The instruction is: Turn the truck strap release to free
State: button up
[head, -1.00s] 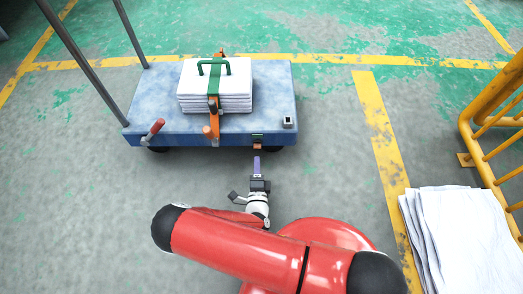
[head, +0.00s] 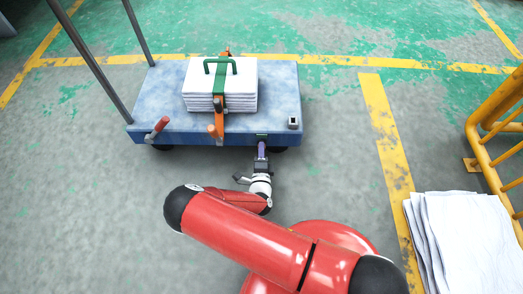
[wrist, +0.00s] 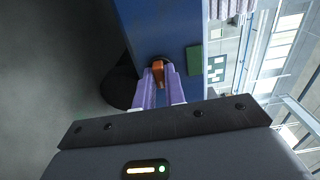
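The blue truck deck (head: 170,95) carries a stack of white sheets (head: 208,80) with an orange and green strap (head: 220,105) over it. My gripper (head: 262,149) has its purple fingers at the deck's front edge, just below a green tag (head: 262,136). In the wrist view my gripper (wrist: 158,72) has one finger on each side of a small orange part (wrist: 158,73) on the blue side. The gap to each finger is too small to tell contact. In the head view this part is hidden by my fingers.
A red-handled lever (head: 157,128) and an orange handle (head: 213,131) stick out from the deck's front edge, left of my gripper. A small white-and-black block (head: 293,122) sits at the right corner. White sheets (head: 462,240) and a yellow rail (head: 490,115) are to the right.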

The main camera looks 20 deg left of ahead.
grip_shut()
jog(key=m+p, duration=0.5)
jog(key=m, duration=0.6)
jog(key=shift+m, duration=0.3)
dwell(0.4)
jog(key=o, duration=0.6)
grip_release()
